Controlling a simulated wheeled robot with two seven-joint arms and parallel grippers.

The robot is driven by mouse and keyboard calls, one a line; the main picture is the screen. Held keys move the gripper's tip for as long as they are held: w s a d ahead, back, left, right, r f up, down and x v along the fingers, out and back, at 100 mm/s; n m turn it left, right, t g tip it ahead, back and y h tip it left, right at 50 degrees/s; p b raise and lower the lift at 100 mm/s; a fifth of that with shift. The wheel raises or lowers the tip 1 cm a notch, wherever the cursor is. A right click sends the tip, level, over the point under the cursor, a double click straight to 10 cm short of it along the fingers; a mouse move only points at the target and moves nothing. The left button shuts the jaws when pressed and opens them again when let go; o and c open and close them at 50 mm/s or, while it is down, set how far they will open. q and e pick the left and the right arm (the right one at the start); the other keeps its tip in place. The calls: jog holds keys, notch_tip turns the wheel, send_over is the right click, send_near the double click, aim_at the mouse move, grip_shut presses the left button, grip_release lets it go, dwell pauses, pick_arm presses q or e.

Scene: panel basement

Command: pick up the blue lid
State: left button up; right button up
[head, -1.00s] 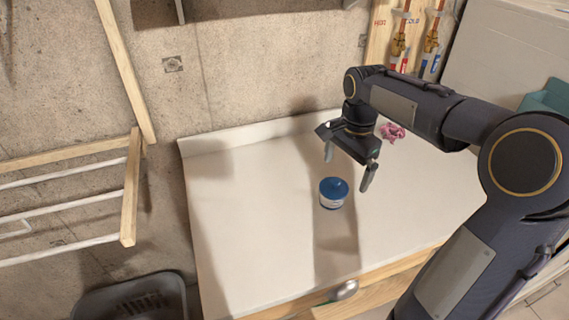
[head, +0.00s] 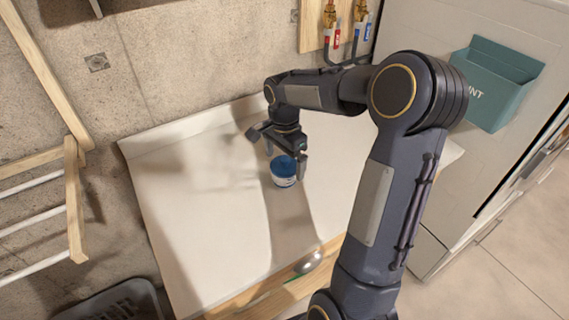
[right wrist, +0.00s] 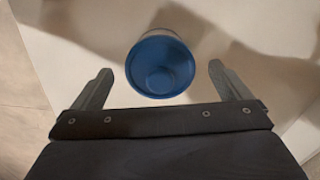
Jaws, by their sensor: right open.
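The blue lid (head: 284,165) sits on top of a small round white container (head: 285,181) that stands upright on the white counter. In the right wrist view the lid (right wrist: 160,66) shows as a blue disc with a round raised middle, lying between and beyond the two fingertips. My right gripper (head: 286,160) is open, over the lid and partly in front of it in the head view. In the right wrist view its fingers (right wrist: 160,78) are spread wide on either side of the lid, with gaps on both sides. My left gripper is not in view.
The white counter (head: 200,215) is mostly clear left of the container. A shiny metal object (head: 308,262) is at its front wooden edge. A grey basket (head: 115,302) is at lower left, a wooden rack (head: 74,205) at left, and a teal bin (head: 495,85) at right.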

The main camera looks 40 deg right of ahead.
jog(key=c, duration=1)
jog(key=shift+r, duration=0.1)
jog(key=shift+c, duration=0.2)
